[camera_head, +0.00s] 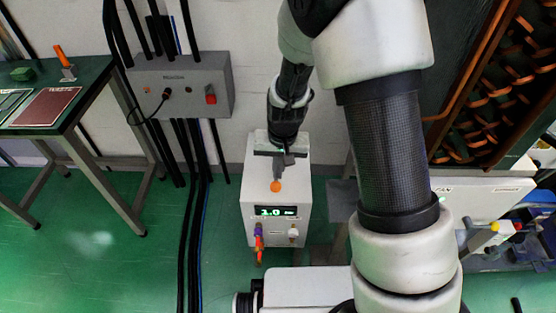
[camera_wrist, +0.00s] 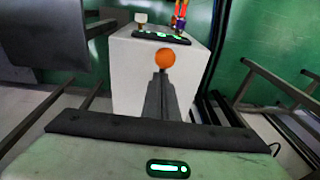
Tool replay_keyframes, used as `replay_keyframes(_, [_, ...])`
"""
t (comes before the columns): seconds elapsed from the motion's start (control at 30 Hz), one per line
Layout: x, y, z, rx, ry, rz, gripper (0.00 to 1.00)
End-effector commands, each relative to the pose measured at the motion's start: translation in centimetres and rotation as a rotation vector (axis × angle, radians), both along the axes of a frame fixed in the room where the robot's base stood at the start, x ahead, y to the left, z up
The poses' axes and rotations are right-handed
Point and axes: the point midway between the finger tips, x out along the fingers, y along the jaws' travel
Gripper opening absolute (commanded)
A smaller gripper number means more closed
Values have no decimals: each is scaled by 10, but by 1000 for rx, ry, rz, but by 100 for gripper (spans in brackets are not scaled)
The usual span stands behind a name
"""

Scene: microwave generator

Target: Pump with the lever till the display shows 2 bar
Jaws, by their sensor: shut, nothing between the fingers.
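The pump is a white box (camera_head: 255,217) standing on the green floor; its white top (camera_wrist: 130,70) also shows in the wrist view. Its dark display (camera_head: 275,211) reads 1.0 bar in green. The lever's orange ball knob (camera_head: 275,186) is at the box's upper front, and it also shows in the wrist view (camera_wrist: 165,58). My gripper (camera_head: 281,168) is above the box, just behind the knob in the head view. In the wrist view its fingers (camera_wrist: 161,80) are together and empty, with the tips at the knob's lower edge. I cannot tell whether they touch it.
Coloured fittings (camera_head: 259,240) hang on the box's lower front left. A grey wall unit (camera_head: 185,85) with a red switch and black cables is behind, to the left. A green-topped table (camera_head: 85,90) stands at the left. The floor between table and cables is clear.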

Motion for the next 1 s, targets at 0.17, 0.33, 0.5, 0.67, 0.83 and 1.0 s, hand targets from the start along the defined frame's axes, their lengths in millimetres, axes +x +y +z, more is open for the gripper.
replay_keyframes(0.17, [-6, 0, -27, -1, 4, 0, 0])
replay_keyframes(0.33, [-7, 0, -40, -1, 4, -1, 0])
replay_keyframes(0.5, [-8, 0, -45, -1, 6, -1, 0])
replay_keyframes(0.67, [-9, 0, -48, -2, 9, 0, 0])
replay_keyframes(0.83, [-10, 0, -49, -3, 11, 0, 0])
replay_keyframes(1.0, [-10, 0, -47, -3, 11, 0, 0])
